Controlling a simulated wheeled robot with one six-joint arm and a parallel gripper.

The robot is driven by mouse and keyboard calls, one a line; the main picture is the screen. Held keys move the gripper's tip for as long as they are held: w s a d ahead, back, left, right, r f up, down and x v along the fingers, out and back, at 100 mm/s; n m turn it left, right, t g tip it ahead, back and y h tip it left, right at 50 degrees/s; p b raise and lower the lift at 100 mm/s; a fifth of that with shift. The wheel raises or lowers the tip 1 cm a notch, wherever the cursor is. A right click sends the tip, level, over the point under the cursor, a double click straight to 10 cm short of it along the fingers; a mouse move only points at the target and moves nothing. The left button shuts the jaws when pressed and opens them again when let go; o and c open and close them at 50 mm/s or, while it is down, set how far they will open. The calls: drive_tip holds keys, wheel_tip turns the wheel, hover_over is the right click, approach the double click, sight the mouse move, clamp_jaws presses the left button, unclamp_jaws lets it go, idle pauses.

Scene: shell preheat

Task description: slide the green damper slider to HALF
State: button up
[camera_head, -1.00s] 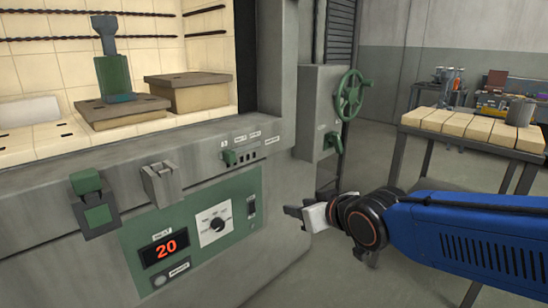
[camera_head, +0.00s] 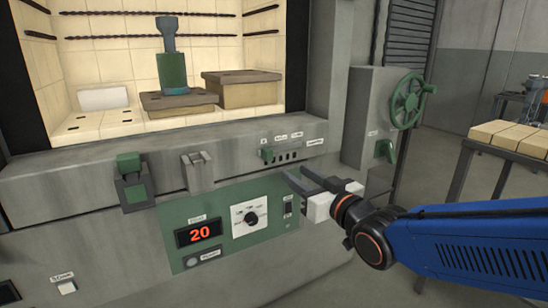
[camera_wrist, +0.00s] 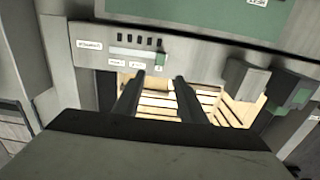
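The green damper slider (camera_head: 267,154) is a small green knob on the grey sill below the chamber opening. It sits at the left end of its row, by the leftmost small label. The label text is too small to read surely. In the wrist view, which looks inverted, the slider (camera_wrist: 160,59) is at the right end of a pale slot. My gripper (camera_head: 294,171) is open and empty, its two dark fingers apart, just below and right of the slider and apart from it. In the wrist view the fingertips (camera_wrist: 160,77) point towards the slider.
A grey latch (camera_head: 198,171) and a green-capped switch box (camera_head: 134,180) stand left of the slider. A green control panel (camera_head: 215,214) with a dial and a red 20 display is below. A green handwheel (camera_head: 410,98) is at the right. The chamber holds a green-bodied piece (camera_head: 172,70).

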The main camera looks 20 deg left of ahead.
sight(270, 155)
drive_tip(key=x, duration=1.4)
clamp_jaws()
